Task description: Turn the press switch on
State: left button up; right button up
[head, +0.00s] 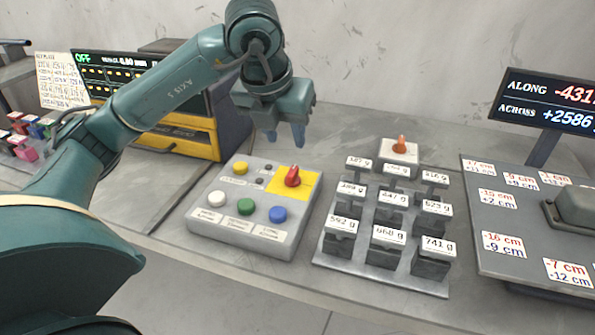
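The grey control box (245,207) stands on the bench in the middle of the head view. Its red switch knob (292,176) sits upright on a yellow square at the box's back right corner. My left gripper (285,138) points down above and behind the knob, apart from it. Its two fingers are spread with nothing between them. A dark display (95,62) behind my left arm reads OFF in green; my arm covers part of it. My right gripper is out of view.
The box also carries yellow, white, green and blue buttons. A rack (380,270) of labelled weights stands right of it, with an orange knob on a white block (398,152) behind. A plate (500,240) with distance labels and a sign (550,100) are at right.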

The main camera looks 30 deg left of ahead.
aim_at(292, 170)
pick_arm(q)
jog(key=x, duration=0.4)
jog(key=a+x, duration=0.1)
jog(key=x, duration=0.3)
jog(key=b+x, duration=0.1)
jog(key=x, duration=0.3)
jog(key=shift+w+a+f, duration=0.2)
jog(key=shift+w+f, duration=0.05)
jog(key=shift+w, duration=0.1)
jog(key=shift+c, duration=0.5)
grip_shut()
